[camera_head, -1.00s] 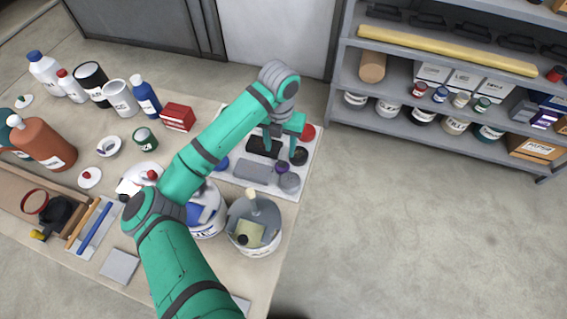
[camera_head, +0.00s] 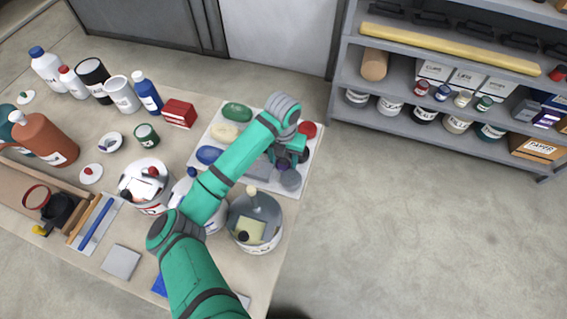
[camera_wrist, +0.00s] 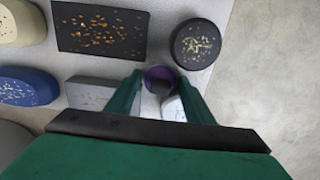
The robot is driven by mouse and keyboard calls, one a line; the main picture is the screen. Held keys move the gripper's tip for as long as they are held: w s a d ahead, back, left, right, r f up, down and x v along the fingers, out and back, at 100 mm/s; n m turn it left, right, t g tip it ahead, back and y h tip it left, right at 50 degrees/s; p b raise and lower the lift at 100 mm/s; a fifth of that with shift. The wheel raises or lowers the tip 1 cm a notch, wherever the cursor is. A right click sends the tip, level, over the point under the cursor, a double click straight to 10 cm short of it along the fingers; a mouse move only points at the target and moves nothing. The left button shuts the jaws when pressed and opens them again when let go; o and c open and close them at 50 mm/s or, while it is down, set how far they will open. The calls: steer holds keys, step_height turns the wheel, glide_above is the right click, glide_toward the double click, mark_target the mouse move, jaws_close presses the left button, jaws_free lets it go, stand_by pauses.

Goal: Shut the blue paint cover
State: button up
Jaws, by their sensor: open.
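My gripper (camera_head: 290,160) is over the right side of a pale board (camera_head: 318,150). In the wrist view, the gripper (camera_wrist: 160,82) is open, its fingers on either side of a small purple round piece (camera_wrist: 158,72); I cannot tell whether they touch it. A blue oval piece (camera_head: 208,155) lies on the board's left side and also shows speckled in the wrist view (camera_wrist: 25,86). A white can (camera_head: 214,221) is mostly hidden behind my arm, so I cannot see its cover. No piece is clearly marked as the blue paint cover.
Green (camera_head: 237,112), cream (camera_head: 225,132) and red (camera_head: 307,130) pieces lie on the board. Bottles crowd the table's left. A shelf (camera_head: 450,130) stands at right; the floor between is clear.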

mark_target(283, 159)
steer(key=c, duration=0.9)
steer(key=shift+r, duration=0.55)
step_height(283, 159, up, 2)
steer(key=shift+w, duration=0.1)
steer(key=s+r, duration=0.2)
steer(key=r, duration=0.1)
steer(key=s+r, duration=0.3)
steer(key=shift+s+r, duration=0.2)
steer(key=s+r, duration=0.1)
steer(key=s, duration=0.2)
steer(key=s+r, duration=0.1)
steer(key=s, duration=0.2)
steer(key=s+r, duration=0.1)
steer(key=s, duration=0.1)
steer(key=shift+s+d+r, duration=0.15)
steer(key=shift+s+r, duration=0.15)
steer(key=shift+s, duration=0.1)
